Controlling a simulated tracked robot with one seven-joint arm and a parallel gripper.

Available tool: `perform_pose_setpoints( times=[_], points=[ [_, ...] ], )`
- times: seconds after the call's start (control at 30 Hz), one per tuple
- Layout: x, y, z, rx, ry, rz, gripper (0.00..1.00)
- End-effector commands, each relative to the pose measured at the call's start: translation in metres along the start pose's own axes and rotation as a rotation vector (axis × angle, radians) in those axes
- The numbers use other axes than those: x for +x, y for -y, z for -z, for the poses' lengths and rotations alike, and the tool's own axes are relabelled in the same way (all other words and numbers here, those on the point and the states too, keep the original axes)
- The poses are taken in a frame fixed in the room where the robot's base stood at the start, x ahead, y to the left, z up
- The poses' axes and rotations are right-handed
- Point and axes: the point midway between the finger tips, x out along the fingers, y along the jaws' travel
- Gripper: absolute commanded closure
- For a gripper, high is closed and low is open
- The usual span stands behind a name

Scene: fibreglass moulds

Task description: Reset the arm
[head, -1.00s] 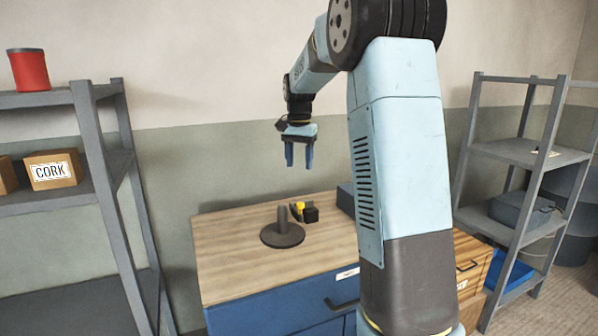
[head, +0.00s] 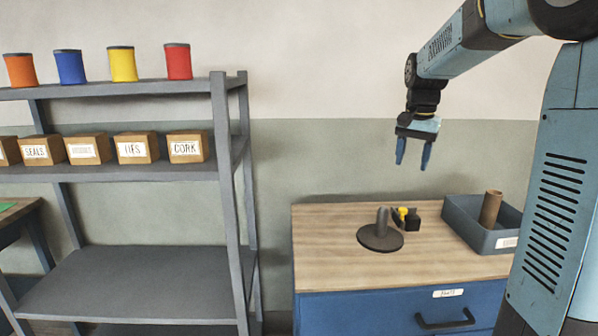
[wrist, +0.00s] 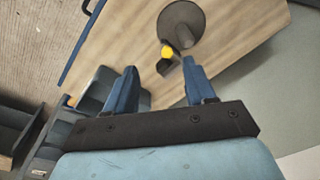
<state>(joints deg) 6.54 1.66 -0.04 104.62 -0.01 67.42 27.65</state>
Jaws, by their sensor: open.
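My gripper (head: 413,154) is open and empty. It hangs with its fingers pointing down, well above the wooden top of the blue cabinet (head: 330,235). In the wrist view the two blue fingers (wrist: 158,90) are spread apart with nothing between them. Below the gripper, a dark round base with an upright post (head: 380,236) stands on the cabinet top. Beside it is a small black and yellow item (head: 410,221). Both also show in the wrist view, the post on its base (wrist: 181,22) and the small item (wrist: 167,54).
A grey tray (head: 470,229) holding a brown cylinder (head: 490,208) sits at the cabinet top's right. A grey shelf unit (head: 140,172) at left carries coloured spools (head: 122,64) and labelled boxes such as CORK (head: 187,148). The air around my gripper is clear.

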Motion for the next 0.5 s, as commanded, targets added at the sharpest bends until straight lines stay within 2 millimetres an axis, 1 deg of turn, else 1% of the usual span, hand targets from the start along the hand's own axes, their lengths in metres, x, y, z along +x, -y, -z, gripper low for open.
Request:
perform_pose_setpoints(
  times=[0.03,0.2,0.33,0.5],
  points=[
    [-0.007,-0.004,-0.015,-0.025,-0.016,0.009,0.46],
    [-0.023,-0.019,-0.058,-0.117,-0.07,0.037,0.46],
    [-0.03,-0.031,-0.092,-0.187,-0.111,0.055,0.46],
    [-0.033,-0.048,-0.135,-0.278,-0.165,0.076,0.46]
  ],
)
